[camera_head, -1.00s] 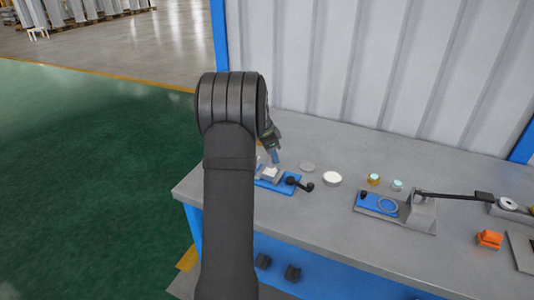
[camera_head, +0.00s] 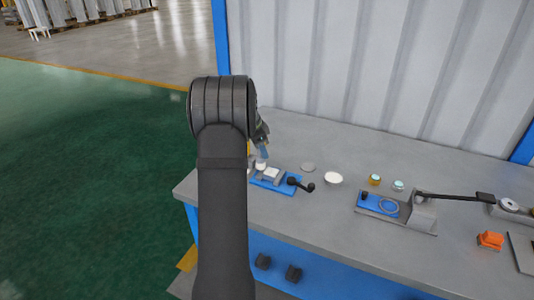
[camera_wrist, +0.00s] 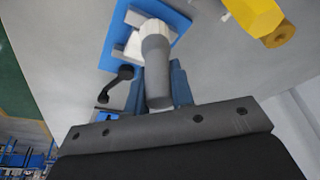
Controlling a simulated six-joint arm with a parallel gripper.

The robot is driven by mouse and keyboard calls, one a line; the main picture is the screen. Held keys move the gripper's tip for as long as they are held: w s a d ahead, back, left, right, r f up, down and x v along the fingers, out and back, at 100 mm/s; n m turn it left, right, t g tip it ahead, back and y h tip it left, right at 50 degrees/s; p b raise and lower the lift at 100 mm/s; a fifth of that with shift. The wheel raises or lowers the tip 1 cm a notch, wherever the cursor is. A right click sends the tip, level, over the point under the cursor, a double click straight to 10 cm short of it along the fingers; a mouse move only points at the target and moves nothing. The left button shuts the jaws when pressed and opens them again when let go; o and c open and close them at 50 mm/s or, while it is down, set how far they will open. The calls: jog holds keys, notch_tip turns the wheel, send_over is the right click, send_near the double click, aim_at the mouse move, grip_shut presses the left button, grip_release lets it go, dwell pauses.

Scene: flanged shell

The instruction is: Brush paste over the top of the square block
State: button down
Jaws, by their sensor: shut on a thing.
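My gripper (camera_head: 264,152) is shut on a brush, whose grey handle (camera_wrist: 157,75) stands between the blue fingers in the wrist view. The brush's white bristles (camera_wrist: 152,32) point away from the camera, toward the square block. The pale square block (camera_head: 272,173) sits in a blue clamp fixture (camera_head: 287,187) on the bench's left side. In the wrist view the block (camera_wrist: 133,47) is partly hidden behind the brush. In the head view the bristles are at the block's left side. I cannot tell whether they touch it.
The fixture's black crank handle (camera_head: 307,187) sticks out to the right. A grey disc (camera_head: 308,167), a white round dish (camera_head: 333,178) and two small jars (camera_head: 375,180) stand farther right. A yellow faceted object (camera_wrist: 258,15) lies near the fixture in the wrist view.

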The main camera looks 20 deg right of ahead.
jog(key=shift+r, duration=3.45)
jog(key=shift+d, duration=0.1)
